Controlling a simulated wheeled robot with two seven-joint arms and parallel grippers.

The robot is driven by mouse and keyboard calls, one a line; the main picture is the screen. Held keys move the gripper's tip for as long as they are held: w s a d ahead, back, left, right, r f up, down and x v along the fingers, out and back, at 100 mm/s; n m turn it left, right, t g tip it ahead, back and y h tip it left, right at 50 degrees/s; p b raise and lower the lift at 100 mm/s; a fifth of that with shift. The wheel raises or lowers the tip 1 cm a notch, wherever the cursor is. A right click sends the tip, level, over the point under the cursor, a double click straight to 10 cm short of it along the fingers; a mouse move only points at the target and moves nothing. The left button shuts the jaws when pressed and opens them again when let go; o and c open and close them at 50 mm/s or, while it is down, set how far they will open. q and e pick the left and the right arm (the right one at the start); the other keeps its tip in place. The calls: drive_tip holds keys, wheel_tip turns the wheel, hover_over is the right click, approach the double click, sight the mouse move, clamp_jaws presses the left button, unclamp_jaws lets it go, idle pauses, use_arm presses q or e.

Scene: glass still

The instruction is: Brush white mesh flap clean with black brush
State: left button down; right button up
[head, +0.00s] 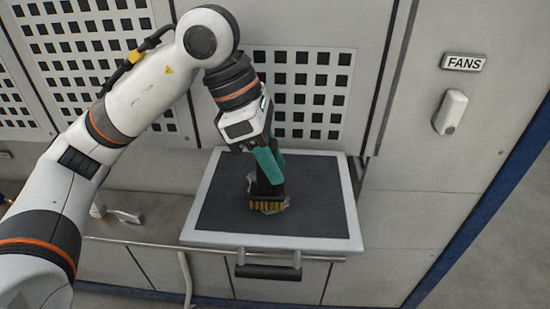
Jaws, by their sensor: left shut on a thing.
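The white mesh flap (208,237) lies open and roughly level below the wall panel, a white frame around dark mesh. My left gripper (268,170), with teal fingers, is over the flap's middle. It is shut on the black brush (266,190), held upright with its yellowish bristles down at the mesh. Pale grey fluff shows around the bristles, at their left and below them. The mesh beneath the brush is hidden. My right gripper is not in view.
A dark handle (268,272) sits below the flap's front edge. A small white latch-like piece (126,216) is at the left. The perforated panel (305,85) stands behind. A FANS label (463,63) and a white switch (450,112) are on the right wall.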

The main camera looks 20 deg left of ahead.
use_arm(q)
drive_tip(key=shift+d, duration=0.15)
drive_tip(key=shift+w+d, duration=0.15)
drive_tip(key=shift+d, duration=0.4)
drive_tip(key=shift+w+d, duration=0.15)
drive_tip(key=shift+d, duration=0.35)
drive_tip(key=shift+a+f, duration=0.1)
drive_tip(key=shift+s+a, duration=0.1)
drive_tip(key=shift+a, duration=0.3)
drive_tip(key=shift+s+a, duration=0.2)
drive_tip(key=shift+a, duration=0.55)
drive_tip(key=shift+d, duration=0.2)
